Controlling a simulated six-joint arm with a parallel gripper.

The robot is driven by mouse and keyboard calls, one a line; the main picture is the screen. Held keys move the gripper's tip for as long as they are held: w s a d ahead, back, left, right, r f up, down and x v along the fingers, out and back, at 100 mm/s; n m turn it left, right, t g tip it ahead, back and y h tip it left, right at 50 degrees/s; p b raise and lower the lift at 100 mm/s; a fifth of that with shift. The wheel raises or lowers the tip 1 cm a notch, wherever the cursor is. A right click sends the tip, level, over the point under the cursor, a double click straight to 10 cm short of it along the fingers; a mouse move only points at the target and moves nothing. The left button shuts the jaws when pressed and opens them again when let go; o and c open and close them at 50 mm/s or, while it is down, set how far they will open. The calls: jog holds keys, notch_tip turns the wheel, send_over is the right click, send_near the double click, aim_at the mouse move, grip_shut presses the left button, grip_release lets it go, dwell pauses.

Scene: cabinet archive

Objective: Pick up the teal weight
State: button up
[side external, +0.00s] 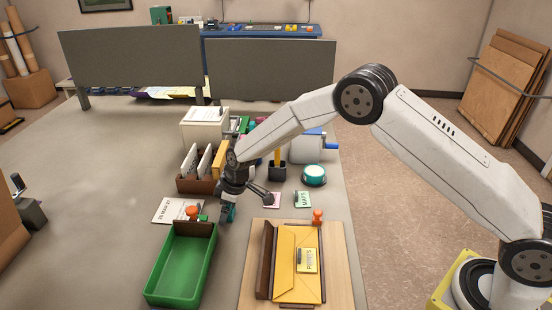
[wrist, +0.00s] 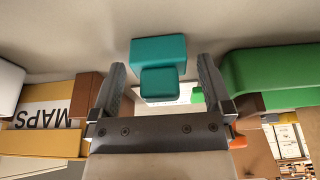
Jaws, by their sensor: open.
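The teal weight is a blocky piece with a smaller raised block on it. In the wrist view the teal weight (wrist: 158,52) lies ahead of and between the two fingers of my gripper (wrist: 161,68), which are open with space on both sides. In the side view only a small part of the teal weight (side external: 231,214) shows beneath my gripper (side external: 233,203), left of the wooden board. The fingers largely hide it there, and I cannot tell whether they touch it.
A green tray (side external: 150,292) stands in front, with a date card (side external: 170,211) behind it. A wooden board (side external: 343,285) bears a yellow folder (side external: 285,285). A brown file rack (side external: 190,186) stands close to my gripper's left.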

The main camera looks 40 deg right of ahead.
dwell(0.3)
grip_shut()
jog(key=shift+r, duration=0.15)
jog(key=shift+r, duration=0.8)
jog(key=s+d+r, duration=0.3)
jog(key=s+r, duration=0.8)
jog(key=s, duration=0.2)
jog(key=shift+s, duration=0.3)
